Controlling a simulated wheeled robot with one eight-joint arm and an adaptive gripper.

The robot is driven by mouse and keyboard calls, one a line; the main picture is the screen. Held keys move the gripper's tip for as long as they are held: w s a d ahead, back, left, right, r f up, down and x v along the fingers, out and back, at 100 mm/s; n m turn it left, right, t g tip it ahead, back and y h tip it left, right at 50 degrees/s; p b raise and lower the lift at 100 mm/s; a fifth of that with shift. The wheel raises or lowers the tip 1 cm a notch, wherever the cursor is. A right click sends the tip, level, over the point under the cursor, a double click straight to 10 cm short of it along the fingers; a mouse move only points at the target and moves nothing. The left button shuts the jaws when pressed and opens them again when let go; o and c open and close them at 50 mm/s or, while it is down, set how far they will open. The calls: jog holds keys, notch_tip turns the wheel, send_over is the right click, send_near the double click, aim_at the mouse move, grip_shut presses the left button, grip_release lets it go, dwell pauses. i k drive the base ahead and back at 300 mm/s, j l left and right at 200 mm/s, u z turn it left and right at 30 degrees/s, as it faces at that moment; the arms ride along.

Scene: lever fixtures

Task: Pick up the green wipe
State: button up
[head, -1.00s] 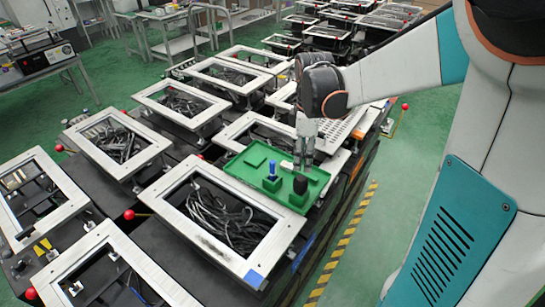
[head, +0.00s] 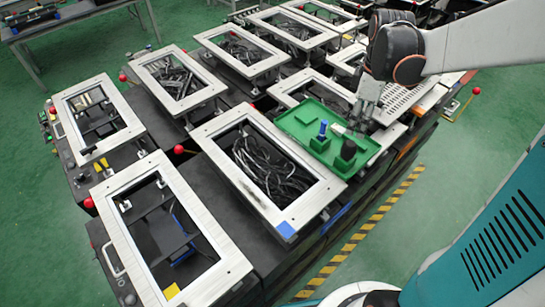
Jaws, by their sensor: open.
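A green tray (head: 292,127) sits on the frames at centre right. A small flat green square, which looks like the green wipe (head: 306,117), lies inside it toward the far left; green on green makes its edges hard to see. A blue upright piece (head: 323,129) and a black rounded piece (head: 348,150) stand on green blocks at the tray's near side. My gripper (head: 360,120) points down over the tray's right part, open, to the right of the wipe and apart from it. The gap between its fingers is hard to make out.
White rectangular frames (head: 215,165) holding dark cables (head: 270,165) surround the tray on the left and behind. A perforated white panel (head: 410,100) lies to the right. Red ball knobs (head: 179,149) stick up between frames. Green floor (head: 440,190) is clear on the right.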

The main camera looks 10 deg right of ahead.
aim_at(307, 118)
jog(key=i+l, duration=0.15)
jog(key=l, duration=0.15)
jog(key=i+l, duration=0.15)
jog(key=l, duration=0.2)
jog(key=i+l+z, duration=0.1)
jog(key=l, duration=0.2)
jog(key=i+l, duration=0.2)
jog(key=l, duration=0.15)
